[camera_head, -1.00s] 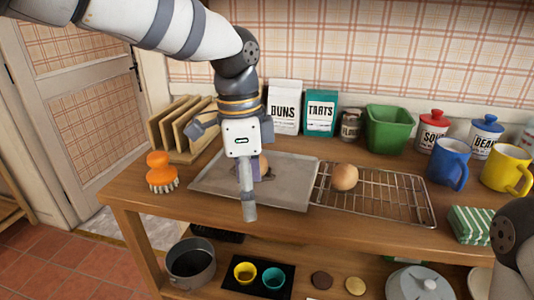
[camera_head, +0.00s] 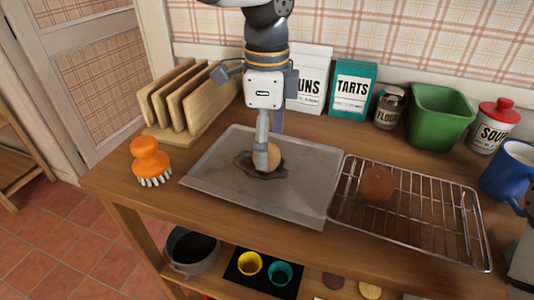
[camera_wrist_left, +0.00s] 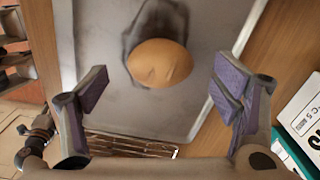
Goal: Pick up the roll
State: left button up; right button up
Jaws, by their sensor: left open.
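A light brown roll (camera_head: 273,155) sits on the grey baking tray (camera_head: 312,190), over a dark stain, partly hidden behind a finger of my left gripper (camera_head: 269,140). That gripper points down above the tray, open and empty. In the left wrist view the roll (camera_wrist_left: 160,62) lies between the lines of the two spread purple-padded fingers (camera_wrist_left: 162,92), a little toward the top of the picture, and no contact shows. A second, darker-looking roll (camera_head: 376,184) rests on the wire cooling rack (camera_head: 430,215) right of the tray.
An orange brush (camera_head: 150,160) and a wooden rack with boards (camera_head: 180,105) stand left of the tray. Behind are the buns bag (camera_head: 310,80), tarts bag (camera_head: 350,88), flour jar (camera_head: 389,108) and green bin (camera_head: 438,115). The counter's front strip is clear.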

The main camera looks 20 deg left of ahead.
pick_arm(q)
notch_tip(320, 180, down, 2)
jog(key=shift+f, duration=0.15)
jog(key=c, duration=1.3)
jog(key=shift+o, duration=0.2)
